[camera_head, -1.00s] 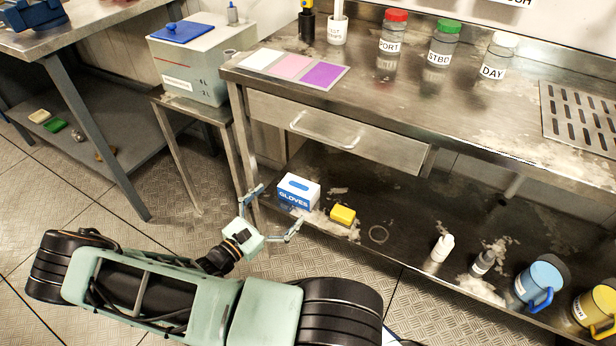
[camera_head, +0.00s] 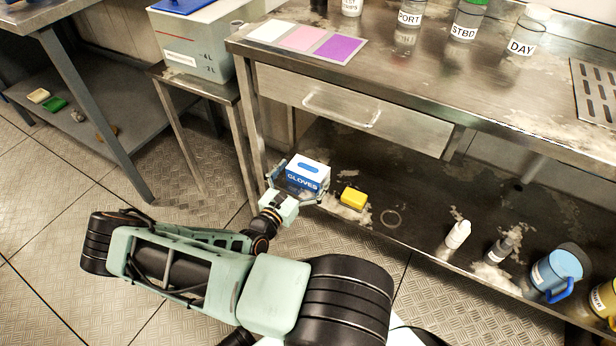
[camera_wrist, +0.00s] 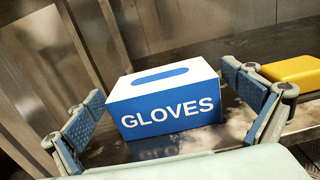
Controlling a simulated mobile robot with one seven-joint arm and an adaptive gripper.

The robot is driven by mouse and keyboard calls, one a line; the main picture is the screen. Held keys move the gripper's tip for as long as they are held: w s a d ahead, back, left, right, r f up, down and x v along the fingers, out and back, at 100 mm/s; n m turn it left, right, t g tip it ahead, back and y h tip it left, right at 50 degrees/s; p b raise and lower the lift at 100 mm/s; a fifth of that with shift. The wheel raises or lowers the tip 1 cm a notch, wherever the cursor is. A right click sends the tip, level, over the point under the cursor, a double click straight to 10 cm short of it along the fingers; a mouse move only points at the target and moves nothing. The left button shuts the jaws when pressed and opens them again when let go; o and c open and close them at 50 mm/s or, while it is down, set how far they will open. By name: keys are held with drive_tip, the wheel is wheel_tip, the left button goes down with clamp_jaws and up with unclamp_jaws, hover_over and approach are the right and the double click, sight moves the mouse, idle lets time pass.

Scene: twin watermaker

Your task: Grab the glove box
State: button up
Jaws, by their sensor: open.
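The glove box (camera_head: 303,175) is a blue and white carton marked GLOVES, standing upright on the lower shelf of the steel bench. It also shows in the wrist view (camera_wrist: 168,103), with a blue oval slot on its white top. My gripper (camera_head: 298,182) is open, with one finger on each side of the box. In the wrist view my gripper (camera_wrist: 166,108) has its blue pads spread wider than the box. The left pad stands clear of the box; the right pad is close to its right side, and I cannot tell whether it touches.
A yellow block (camera_head: 353,197) sits just right of the box; it also shows in the wrist view (camera_wrist: 292,70). A white bottle (camera_head: 457,234), a grey bottle (camera_head: 498,250) and a blue jug (camera_head: 553,272) stand farther right. The drawer (camera_head: 350,108) and bench top (camera_head: 420,85) are above the shelf.

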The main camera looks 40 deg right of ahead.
drive_tip(key=shift+x, duration=0.95)
drive_tip(key=shift+c, duration=0.3)
drive_tip(key=c, duration=1.1)
